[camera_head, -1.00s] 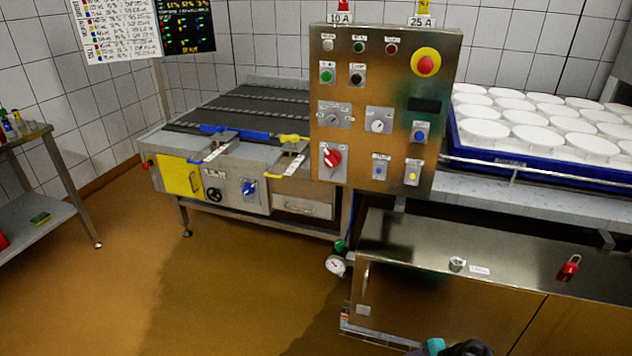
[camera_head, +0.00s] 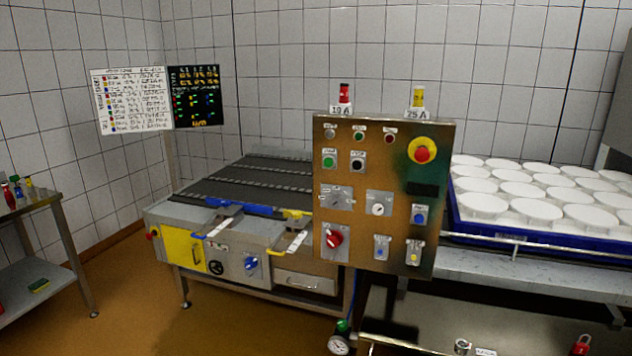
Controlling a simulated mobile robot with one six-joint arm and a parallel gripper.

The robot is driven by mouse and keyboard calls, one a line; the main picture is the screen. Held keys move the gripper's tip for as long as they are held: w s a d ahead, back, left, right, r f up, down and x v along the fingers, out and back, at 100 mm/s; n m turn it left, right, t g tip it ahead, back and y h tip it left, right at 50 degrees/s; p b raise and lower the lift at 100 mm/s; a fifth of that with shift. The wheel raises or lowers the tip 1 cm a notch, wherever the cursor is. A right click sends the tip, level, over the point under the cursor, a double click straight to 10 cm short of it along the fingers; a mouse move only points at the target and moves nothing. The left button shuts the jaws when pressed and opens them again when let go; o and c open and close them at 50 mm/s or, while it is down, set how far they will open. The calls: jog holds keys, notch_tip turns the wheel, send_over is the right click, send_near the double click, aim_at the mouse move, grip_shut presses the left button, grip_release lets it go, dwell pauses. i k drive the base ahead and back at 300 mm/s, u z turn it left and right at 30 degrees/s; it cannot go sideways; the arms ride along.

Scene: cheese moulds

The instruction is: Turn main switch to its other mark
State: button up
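The control panel (camera_head: 397,150) stands upright at the centre right, facing me. A red rotary switch (camera_head: 334,238) on a square grey plate is at its lower left; it looks like the main switch. Its handle is tilted, and the marks around it are too small to read. Other panel parts are a red mushroom button on yellow (camera_head: 422,153), a green button (camera_head: 330,160), a black button (camera_head: 358,161), a round white dial (camera_head: 378,209) and a grey key-type switch (camera_head: 336,199). My gripper is not in view.
A conveyor table (camera_head: 250,185) with blue and yellow handles stands left of the panel. A blue tray (camera_head: 470,228) of white moulds is at the right. A steel surface with a red padlock (camera_head: 582,346) is below. A side shelf (camera_head: 50,262) stands far left; the floor between is clear.

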aim_at(334, 238)
jog(key=u, duration=0.25)
jog(key=k, duration=0.9)
jog(key=u, duration=0.6)
jog(key=k, duration=0.5)
jog(key=u, duration=0.1)
jog(key=i, duration=0.95)
jog(key=u, duration=0.6)
jog(key=i, duration=0.45)
jog(key=u, duration=0.25)
